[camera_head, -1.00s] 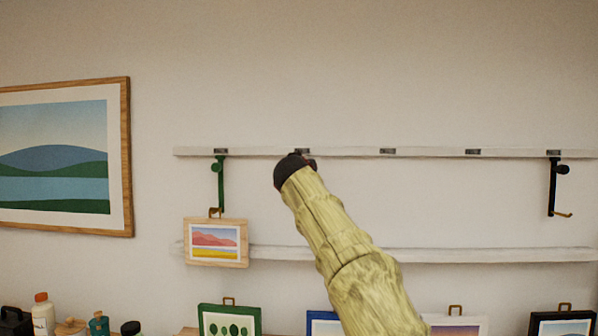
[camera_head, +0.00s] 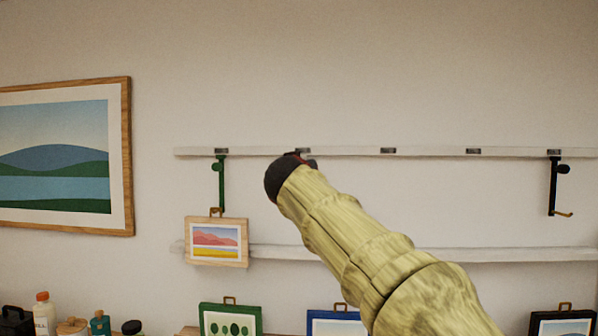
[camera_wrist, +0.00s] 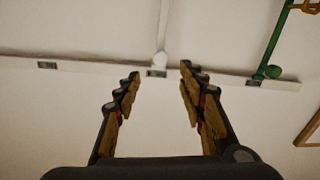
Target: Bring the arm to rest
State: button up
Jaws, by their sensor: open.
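My arm, in a pale yellow-green ribbed cover, reaches up from the lower right in the head view. Its dark end is in front of the upper wall rail (camera_head: 430,152), and the fingers are not clearly seen there. In the wrist view my gripper (camera_wrist: 160,75) is open, its two fingers spread apart with nothing between them. Past the fingertips the wrist view shows the rail and a white hanger (camera_wrist: 163,35) with a round knob. This hanger seems hidden behind my arm in the head view. I cannot tell how far the fingertips are from the rail.
A small wood-framed picture (camera_head: 216,242) hangs from a green hook (camera_head: 221,185). A black hook (camera_head: 553,188) at the right is empty. Framed pictures, one green (camera_head: 230,318), stand below. Bottles (camera_head: 43,312) stand lower left. A large landscape (camera_head: 60,155) hangs left. The wall above is clear.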

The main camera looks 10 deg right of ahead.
dwell(0.3)
jog(key=s+d+f+n+g+b, duration=0.1)
jog(key=s+f+g, duration=0.2)
jog(key=f, duration=0.9)
jog(key=s+f+n+g, duration=0.2)
jog(key=s+f+g, duration=0.1)
jog(key=f, duration=1)
jog(key=s+d+f+g+y+b, duration=0.1)
jog(key=s+f+g+b, duration=0.1)
jog(key=s+f, duration=1)
jog(key=s+d+f+m+g+y+b, duration=0.1)
jog(key=s+f+b, duration=0.4)
jog(key=s+f, duration=0.7)
jog(key=s+d+f+m+g+y+b, duration=0.1)
jog(key=s+f+g+y+b, duration=0.1)
jog(key=s+f, duration=1)
jog(key=s+g+b, duration=0.1)
jog(key=s+b, duration=0.1)
jog(key=s, duration=0.3)
jog(key=shift+d+f, duration=0.25)
jog(key=shift+f, duration=0.15)
jog(key=shift+c, duration=0.9)
